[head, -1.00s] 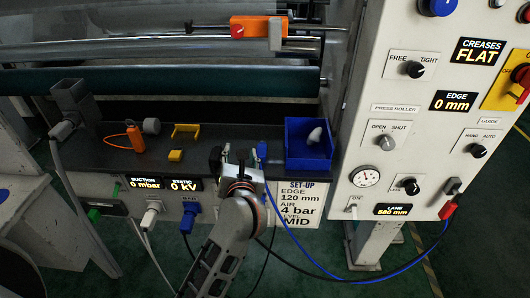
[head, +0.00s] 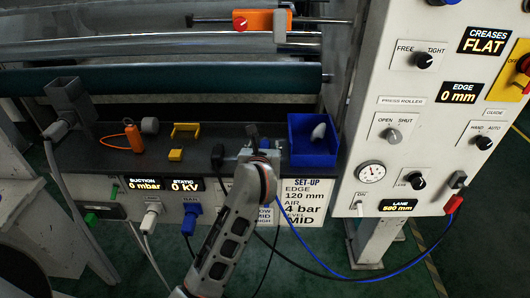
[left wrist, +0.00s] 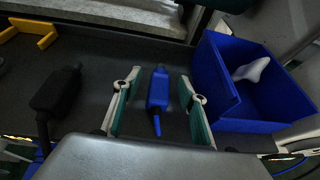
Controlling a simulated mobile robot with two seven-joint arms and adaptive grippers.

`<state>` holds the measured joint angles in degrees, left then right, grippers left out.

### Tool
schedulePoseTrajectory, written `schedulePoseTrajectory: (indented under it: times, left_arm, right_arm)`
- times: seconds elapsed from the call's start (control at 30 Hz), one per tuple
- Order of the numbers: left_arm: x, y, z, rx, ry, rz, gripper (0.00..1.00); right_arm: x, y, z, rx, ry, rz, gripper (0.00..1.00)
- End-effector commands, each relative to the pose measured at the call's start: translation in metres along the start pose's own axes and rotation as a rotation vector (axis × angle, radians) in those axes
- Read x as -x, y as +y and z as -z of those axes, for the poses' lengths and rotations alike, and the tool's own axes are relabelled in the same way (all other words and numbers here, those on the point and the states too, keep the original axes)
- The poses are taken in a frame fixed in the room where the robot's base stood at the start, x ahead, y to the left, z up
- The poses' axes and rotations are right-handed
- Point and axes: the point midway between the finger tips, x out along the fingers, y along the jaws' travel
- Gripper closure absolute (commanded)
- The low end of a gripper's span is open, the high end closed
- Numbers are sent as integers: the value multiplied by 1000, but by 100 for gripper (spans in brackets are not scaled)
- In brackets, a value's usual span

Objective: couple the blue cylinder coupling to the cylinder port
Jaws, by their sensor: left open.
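The blue coupling (left wrist: 158,90) lies on the dark shelf. In the left wrist view it sits between the fingers of my left gripper (left wrist: 158,104), which is open with a gap on both sides of it. In the head view, my left gripper (head: 258,150) is over the shelf's front edge, just left of the blue bin, and mostly hides the coupling. I cannot tell which fitting is the cylinder port. My right gripper is not in view.
The blue bin (head: 294,155) holds a pale object (head: 318,132). A black connector (left wrist: 58,90) lies left of the gripper. Yellow pieces (head: 176,155) and an orange piece (head: 135,138) lie further left. The control panel (head: 425,100) stands at the right; hoses hang below the shelf.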

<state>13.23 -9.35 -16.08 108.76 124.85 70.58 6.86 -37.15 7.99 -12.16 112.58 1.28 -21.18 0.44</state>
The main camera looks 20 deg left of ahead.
Motion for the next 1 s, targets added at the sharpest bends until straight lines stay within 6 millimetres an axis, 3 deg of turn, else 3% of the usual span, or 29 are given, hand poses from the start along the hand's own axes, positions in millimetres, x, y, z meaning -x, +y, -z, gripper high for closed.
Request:
schedulePoseTrajectory:
  times: [0.13, 0.4, 0.57, 1.0]
  left_arm:
    - [-16, -1, 3, -1, 2, 1, 58]
    - [-17, -1, 0, -1, 0, 1, 58]
    - [-17, -1, 0, 0, 0, 1, 100]
    - [-15, -1, -4, 0, -2, 1, 100]
  right_arm:
    - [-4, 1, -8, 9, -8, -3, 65]
    - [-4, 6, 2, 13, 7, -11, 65]
    - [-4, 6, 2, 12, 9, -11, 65]
    - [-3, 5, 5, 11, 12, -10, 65]
